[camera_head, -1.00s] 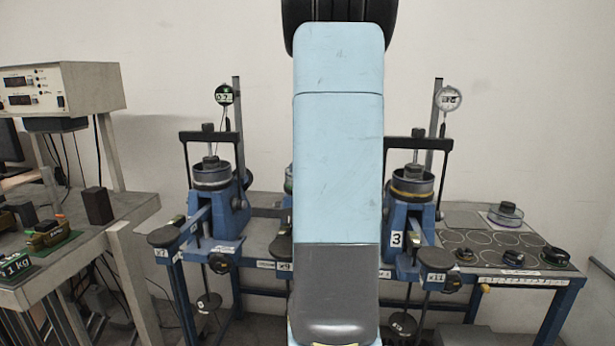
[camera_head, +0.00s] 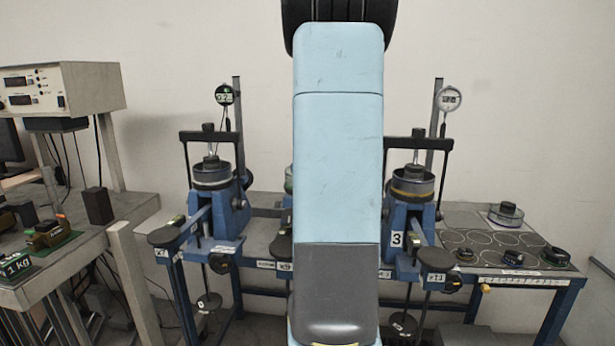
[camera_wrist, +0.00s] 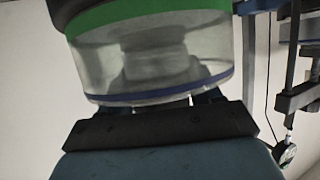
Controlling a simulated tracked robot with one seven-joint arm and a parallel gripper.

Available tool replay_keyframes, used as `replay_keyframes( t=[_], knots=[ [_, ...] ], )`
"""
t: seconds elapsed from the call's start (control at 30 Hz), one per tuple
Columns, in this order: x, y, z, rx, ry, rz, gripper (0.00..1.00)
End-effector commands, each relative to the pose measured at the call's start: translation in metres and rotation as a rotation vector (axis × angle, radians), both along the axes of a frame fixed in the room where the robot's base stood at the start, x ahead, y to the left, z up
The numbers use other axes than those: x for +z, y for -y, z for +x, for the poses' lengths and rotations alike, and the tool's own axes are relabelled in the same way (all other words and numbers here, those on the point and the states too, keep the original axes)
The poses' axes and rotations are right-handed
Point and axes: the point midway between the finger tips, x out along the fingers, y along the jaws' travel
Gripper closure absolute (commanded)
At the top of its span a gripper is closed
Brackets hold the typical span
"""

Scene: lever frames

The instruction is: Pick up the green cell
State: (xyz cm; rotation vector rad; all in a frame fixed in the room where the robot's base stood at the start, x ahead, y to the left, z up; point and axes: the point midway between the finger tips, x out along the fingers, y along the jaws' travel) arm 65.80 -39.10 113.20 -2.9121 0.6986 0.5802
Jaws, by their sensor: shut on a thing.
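The green cell (camera_wrist: 150,55) fills the top of the wrist view. It is a clear round cell with a green band at the picture's top and a blue band at its lower edge. Something grey shows blurred inside it. My gripper (camera_wrist: 160,101) is shut on the cell, with its dark fingers partly hidden behind the cell's lower edge. In the head view my arm hides the gripper. A sliver of a greenish clear cell (camera_head: 289,180) shows just left of my arm there; I cannot tell whether it is the held one.
Blue lever frames stand left (camera_head: 213,215) and right (camera_head: 405,235) of my arm, each with a cell and a dial gauge. A grey tray (camera_head: 475,240) with several cells lies at the right. A side bench (camera_head: 100,225) stands at the left.

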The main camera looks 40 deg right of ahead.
Motion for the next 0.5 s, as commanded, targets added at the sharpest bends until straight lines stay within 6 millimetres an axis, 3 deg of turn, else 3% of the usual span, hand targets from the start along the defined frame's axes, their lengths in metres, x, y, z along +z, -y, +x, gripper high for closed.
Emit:
replay_keyframes(
  t=[0.37,0.5],
  knots=[
    [0.003,0.000,0.000,0.000,0.003,-0.003,1.00],
    [0.013,0.001,0.000,0.000,0.005,-0.004,1.00]
  ],
)
